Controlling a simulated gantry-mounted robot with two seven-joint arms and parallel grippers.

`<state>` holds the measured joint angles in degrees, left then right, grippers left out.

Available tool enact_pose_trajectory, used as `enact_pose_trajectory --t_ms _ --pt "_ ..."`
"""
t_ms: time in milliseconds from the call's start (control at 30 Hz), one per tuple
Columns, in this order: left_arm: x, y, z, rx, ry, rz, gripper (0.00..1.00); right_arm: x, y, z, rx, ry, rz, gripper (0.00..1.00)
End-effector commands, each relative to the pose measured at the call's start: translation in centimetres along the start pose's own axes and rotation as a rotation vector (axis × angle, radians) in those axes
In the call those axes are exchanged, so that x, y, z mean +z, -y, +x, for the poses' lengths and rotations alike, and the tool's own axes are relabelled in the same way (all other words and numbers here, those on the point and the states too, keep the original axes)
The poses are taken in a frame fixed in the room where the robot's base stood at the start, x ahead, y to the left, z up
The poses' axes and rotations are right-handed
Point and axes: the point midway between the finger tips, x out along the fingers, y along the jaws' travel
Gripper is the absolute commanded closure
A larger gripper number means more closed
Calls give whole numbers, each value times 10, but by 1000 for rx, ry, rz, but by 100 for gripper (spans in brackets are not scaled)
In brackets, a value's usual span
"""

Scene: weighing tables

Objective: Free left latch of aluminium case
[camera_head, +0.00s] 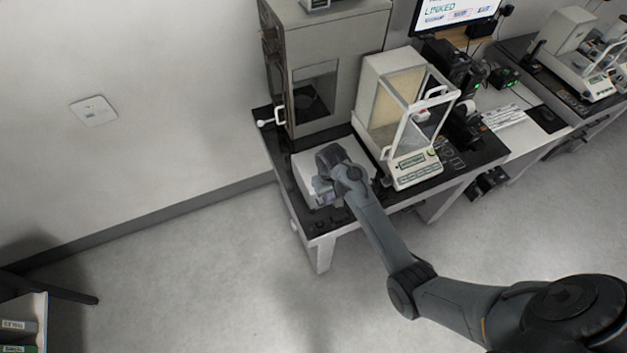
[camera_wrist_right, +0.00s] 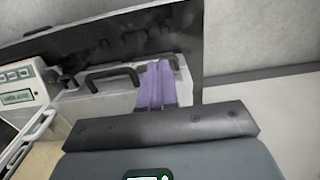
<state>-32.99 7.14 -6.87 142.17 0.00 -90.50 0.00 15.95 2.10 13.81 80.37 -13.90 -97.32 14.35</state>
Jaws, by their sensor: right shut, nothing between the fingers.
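The aluminium case is a pale box (camera_head: 308,168) on the dark tabletop in the head view, partly covered by my right gripper (camera_head: 324,194). In the right wrist view, the case (camera_wrist_right: 118,101) shows a black handle (camera_wrist_right: 113,77) on its side facing the camera. My right gripper's purple fingers (camera_wrist_right: 157,72) are together, with nothing seen between them. They are in front of one end of the case, beside the handle; I cannot tell whether they touch it. The left latch is not clearly visible, possibly behind the fingers. My left gripper is in neither view.
A balance with a glass draft shield (camera_head: 402,120) stands right of the case. A tall grey cabinet with a window (camera_head: 345,55) stands behind it. The table's dark top (camera_head: 322,228) ends close in front of the case. Open floor lies to the left.

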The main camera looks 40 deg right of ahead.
Motion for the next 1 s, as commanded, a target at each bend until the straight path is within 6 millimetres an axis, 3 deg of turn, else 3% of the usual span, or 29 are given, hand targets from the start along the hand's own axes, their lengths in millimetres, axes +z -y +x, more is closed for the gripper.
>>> enact_pose_trajectory --t_ms 33,100,300,733,1000 --pt "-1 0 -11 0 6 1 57 -7 3 -20 -5 -15 0 100" --pt "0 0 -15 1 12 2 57 -14 5 -32 -9 -29 0 100" --pt "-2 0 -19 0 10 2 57 -23 8 -47 -14 -49 -1 100" --pt "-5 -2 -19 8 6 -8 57 -24 8 -45 -14 -50 -1 100" --pt "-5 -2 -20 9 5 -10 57 -24 8 -16 -13 -48 -3 100"
